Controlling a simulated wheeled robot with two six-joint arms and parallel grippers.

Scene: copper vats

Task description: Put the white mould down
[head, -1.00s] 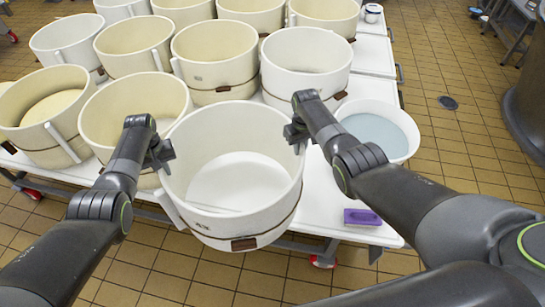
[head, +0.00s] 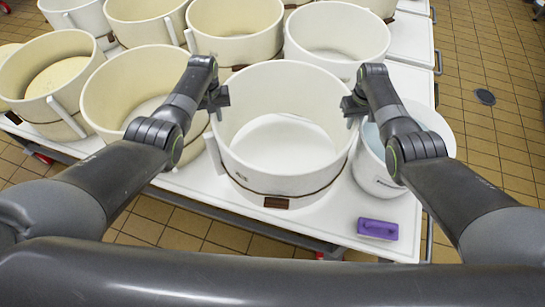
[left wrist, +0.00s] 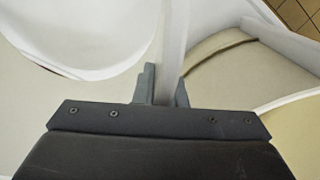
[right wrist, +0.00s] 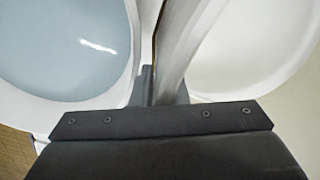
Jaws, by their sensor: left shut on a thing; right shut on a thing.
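The white mould (head: 283,172) is a round open tub with a band and a brown patch low on its front. In the head view it is upright at the front of the white table, between my grippers. My left gripper (head: 216,99) is shut on its left rim, and the left wrist view shows the wall (left wrist: 174,45) between the fingers. My right gripper (head: 352,106) is shut on its right rim, and the right wrist view shows that wall (right wrist: 178,50) too. The mould's underside is hidden, so I cannot tell whether it touches the table.
Cream moulds (head: 128,92) stand close on the left and behind. A white bucket of bluish liquid (head: 378,179) is close on the right. A purple brush or block (head: 377,229) lies at the front right of the white table (head: 330,222).

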